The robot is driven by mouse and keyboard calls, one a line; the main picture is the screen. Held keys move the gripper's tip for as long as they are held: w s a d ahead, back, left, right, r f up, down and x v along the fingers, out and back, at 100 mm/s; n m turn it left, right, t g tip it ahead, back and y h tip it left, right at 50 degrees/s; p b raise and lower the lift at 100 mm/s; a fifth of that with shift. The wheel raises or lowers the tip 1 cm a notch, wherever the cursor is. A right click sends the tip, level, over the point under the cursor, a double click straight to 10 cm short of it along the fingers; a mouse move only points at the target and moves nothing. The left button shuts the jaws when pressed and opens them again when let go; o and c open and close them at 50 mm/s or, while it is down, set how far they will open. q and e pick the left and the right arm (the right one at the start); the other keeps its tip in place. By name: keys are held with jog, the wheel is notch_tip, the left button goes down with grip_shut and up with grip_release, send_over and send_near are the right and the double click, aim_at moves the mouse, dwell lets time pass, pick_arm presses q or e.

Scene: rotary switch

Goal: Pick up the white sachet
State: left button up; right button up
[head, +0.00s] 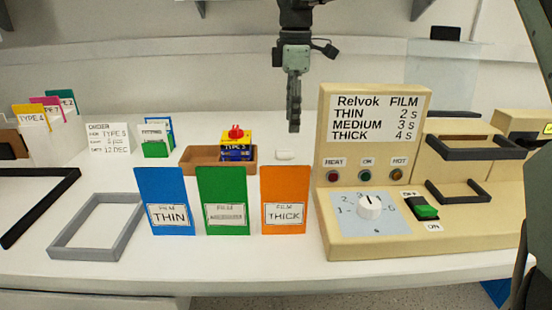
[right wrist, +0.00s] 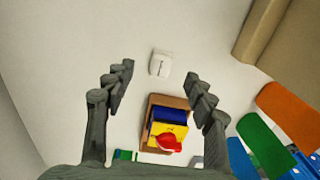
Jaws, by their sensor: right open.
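The white sachet (head: 284,155) lies flat on the white table behind the orange THICK film card. In the right wrist view the sachet (right wrist: 160,63) lies just beyond the gap between my right fingertips, with dark print on it. My right gripper (head: 294,128) points down above the table, apart from the sachet and a little to its right in the head view. In the right wrist view my right gripper (right wrist: 160,74) is open, with nothing between its fingers. My left gripper is not in view.
A brown tray (head: 200,169) with a blue-yellow box and red item is left of the sachet. Blue, green and orange film cards (head: 222,185) stand in front. The beige sealer machine (head: 345,140) stands to the right. A grey frame (head: 75,240) lies at left.

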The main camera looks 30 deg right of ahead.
aim_at(292, 151)
jog(key=f, duration=0.7)
jog(key=shift+s+a+f+p, duration=0.15)
jog(key=shift+s+f+p, duration=0.1)
jog(key=shift+p, duration=0.1)
jog(key=c, duration=0.8)
